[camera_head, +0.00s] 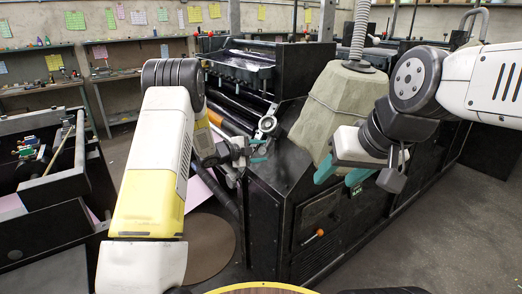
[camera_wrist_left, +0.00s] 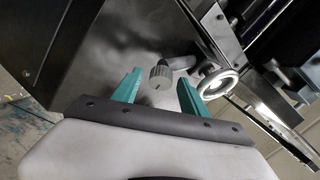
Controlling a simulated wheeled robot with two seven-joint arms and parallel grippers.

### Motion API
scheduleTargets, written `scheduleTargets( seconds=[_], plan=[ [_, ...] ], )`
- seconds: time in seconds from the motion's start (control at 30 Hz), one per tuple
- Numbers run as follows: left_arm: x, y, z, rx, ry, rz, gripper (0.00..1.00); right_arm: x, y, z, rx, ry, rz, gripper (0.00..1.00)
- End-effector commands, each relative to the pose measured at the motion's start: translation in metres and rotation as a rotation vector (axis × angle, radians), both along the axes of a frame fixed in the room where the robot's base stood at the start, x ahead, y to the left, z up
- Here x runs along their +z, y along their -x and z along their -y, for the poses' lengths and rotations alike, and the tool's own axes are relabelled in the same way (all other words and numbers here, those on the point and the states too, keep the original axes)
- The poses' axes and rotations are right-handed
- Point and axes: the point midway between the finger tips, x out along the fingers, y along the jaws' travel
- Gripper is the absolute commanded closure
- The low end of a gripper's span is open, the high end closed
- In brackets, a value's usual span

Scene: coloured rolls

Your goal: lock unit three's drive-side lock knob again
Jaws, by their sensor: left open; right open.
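A small grey knurled knob (camera_wrist_left: 161,76), which I take for the lock knob, shows in the left wrist view on the dark machine side. It lies between the two teal fingers of my open left gripper (camera_wrist_left: 158,90) in that picture, with space on both sides; I see no contact. In the head view my left gripper (camera_head: 258,151) is at the machine's side, and I cannot make out the knob there. A silver handwheel (camera_wrist_left: 217,83) is right of the knob; it also shows in the head view (camera_head: 267,124). My right gripper (camera_head: 341,176) is open and empty.
The black machine (camera_head: 270,215) fills the middle, with rollers at its top. Another black unit (camera_head: 45,190) is at left. Grey floor (camera_head: 450,220) is clear at right.

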Motion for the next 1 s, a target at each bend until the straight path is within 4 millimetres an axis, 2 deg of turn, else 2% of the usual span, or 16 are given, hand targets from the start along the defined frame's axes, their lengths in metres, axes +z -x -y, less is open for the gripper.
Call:
scheduleTargets(
  seconds=[0.13,0.5,0.9,1.0],
  plan=[
    [0.005,0.007,-0.010,0.003,0.001,0.002,0.49,0.000,0.000,0.000,0.000,0.000,0.000,0.49],
    [0.021,0.044,-0.050,0.003,0.000,0.001,0.49,0.000,0.000,0.000,0.000,0.000,0.000,0.49],
    [0.023,0.050,-0.055,0.000,-0.001,-0.001,0.49,0.000,0.000,0.000,0.000,0.000,0.000,0.49],
    [0.030,0.048,-0.058,0.019,0.000,-0.001,0.49,0.000,0.000,0.000,0.000,0.000,0.000,0.49]
  ],
)
